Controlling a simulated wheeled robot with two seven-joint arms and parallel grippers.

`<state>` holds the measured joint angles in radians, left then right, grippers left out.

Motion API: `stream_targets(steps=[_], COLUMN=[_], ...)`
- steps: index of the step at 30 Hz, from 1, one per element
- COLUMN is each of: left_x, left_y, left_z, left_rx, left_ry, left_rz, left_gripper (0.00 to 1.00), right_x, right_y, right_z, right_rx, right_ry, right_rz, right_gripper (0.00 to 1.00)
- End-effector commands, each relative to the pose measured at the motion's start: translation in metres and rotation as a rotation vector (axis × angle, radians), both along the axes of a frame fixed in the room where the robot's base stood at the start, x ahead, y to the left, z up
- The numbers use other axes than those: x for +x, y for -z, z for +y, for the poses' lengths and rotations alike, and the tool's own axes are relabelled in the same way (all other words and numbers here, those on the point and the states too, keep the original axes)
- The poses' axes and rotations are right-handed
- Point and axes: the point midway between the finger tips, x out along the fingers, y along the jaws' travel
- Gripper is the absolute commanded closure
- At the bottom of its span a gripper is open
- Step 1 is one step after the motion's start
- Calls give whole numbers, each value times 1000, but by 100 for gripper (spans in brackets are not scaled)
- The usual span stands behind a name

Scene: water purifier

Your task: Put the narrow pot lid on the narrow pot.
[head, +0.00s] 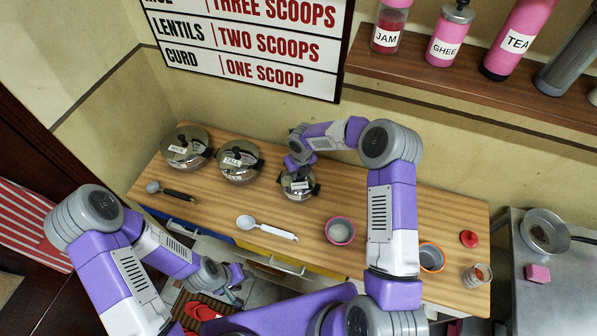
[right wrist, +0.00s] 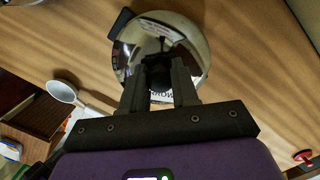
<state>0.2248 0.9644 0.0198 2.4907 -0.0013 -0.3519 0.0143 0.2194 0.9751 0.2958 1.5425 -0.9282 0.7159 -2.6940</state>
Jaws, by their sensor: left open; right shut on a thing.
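The narrow pot (head: 298,191), steel with black handles, stands on the wooden counter, rightmost of three pots. My right gripper (head: 297,168) is above it. In the right wrist view, my right gripper (right wrist: 159,78) is shut on the black knob of the shiny narrow pot lid (right wrist: 188,40). The lid is over the pot, with a dark pot handle (right wrist: 121,22) showing beyond its edge. I cannot tell whether the lid rests on the rim or hangs just above it. My left gripper (head: 232,283) is open and empty, low in front of the counter.
The pot labelled TALL (head: 238,163) and the wide pot (head: 185,148) stand to the left, both lidded. A white-handled ladle (head: 267,228), a dark-handled ladle (head: 170,191), a pink-rimmed bowl (head: 340,231) and an orange-rimmed bowl (head: 431,257) lie nearer the front.

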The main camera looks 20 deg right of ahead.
Motion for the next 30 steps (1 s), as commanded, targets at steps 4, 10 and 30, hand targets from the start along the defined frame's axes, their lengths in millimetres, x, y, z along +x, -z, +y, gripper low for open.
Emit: stream_targets(steps=[4,10,30], left_x=[0,0,0], left_y=[0,0,4], left_z=[0,0,0], left_rx=[0,0,0], left_ry=[0,0,0], left_rz=[0,0,0], left_gripper=[54,54,54], right_x=[0,0,1], right_y=[0,0,6], right_z=[0,0,0], right_rx=[0,0,0], right_ry=[0,0,0], right_rz=[-1,0,0], right_gripper=[100,100,100])
